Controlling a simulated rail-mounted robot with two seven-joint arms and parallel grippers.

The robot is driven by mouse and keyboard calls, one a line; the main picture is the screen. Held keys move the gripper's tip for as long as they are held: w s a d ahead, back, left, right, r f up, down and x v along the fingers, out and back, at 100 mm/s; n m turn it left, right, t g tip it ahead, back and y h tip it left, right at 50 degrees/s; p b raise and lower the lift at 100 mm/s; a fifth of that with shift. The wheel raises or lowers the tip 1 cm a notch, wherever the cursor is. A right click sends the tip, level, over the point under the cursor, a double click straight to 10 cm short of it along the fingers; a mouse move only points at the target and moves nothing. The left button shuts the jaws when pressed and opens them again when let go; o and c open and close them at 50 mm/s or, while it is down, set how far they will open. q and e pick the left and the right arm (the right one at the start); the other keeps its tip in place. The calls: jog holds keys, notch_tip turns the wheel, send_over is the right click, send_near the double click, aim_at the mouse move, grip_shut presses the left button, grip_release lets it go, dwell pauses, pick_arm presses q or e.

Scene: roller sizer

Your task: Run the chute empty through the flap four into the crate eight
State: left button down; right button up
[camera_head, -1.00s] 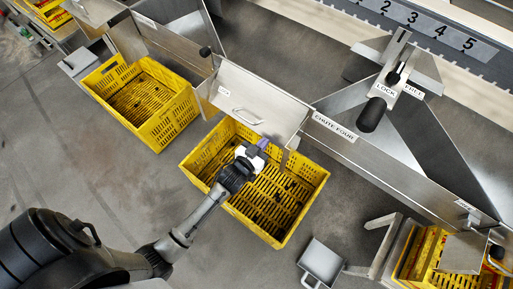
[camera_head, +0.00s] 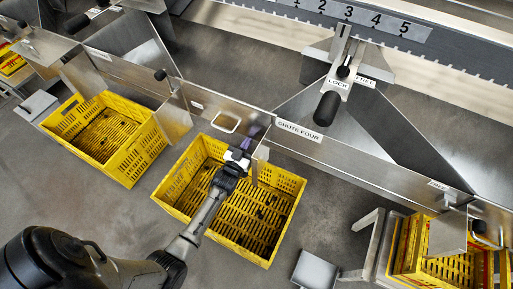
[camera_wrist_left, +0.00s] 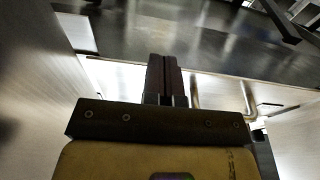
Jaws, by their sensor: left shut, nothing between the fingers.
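The flap at chute four is a metal plate (camera_head: 205,108) with a bar handle (camera_head: 226,121), left of the CHUTE FOUR label (camera_head: 299,131). A yellow slatted crate (camera_head: 282,227) stands on the floor below it, with a few small dark bits inside; I cannot read a number on it. My left gripper (camera_head: 253,134) is shut and empty at the flap, just right of the handle, above the crate. In the left wrist view its closed fingers (camera_wrist_left: 163,78) point towards the metal, with the handle (camera_wrist_left: 196,97) to their right. Whether they touch the flap I cannot tell. My right gripper is out of view.
A LOCK lever with a black knob (camera_head: 326,108) stands above chute four. A small metal tray (camera_head: 315,270) lies low in view. Bare floor shows between the crates.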

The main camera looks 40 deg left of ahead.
pick_arm(q)
jog(key=shift+w+f, duration=0.1)
jog(key=shift+w, duration=0.1)
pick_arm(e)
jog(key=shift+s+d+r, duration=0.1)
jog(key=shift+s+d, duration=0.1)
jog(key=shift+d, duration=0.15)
pick_arm(q)
jog(key=s+d+f+p, duration=0.2)
jog(key=s+f+p, duration=0.2)
jog(key=s+f, duration=0.3)
jog(key=v, duration=0.3)
jog(key=shift+s+r, duration=0.15)
jog(key=shift+s, duration=0.3)
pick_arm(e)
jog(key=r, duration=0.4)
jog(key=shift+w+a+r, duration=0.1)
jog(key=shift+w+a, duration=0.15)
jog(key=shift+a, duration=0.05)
pick_arm(q)
jog(key=shift+a, duration=0.2)
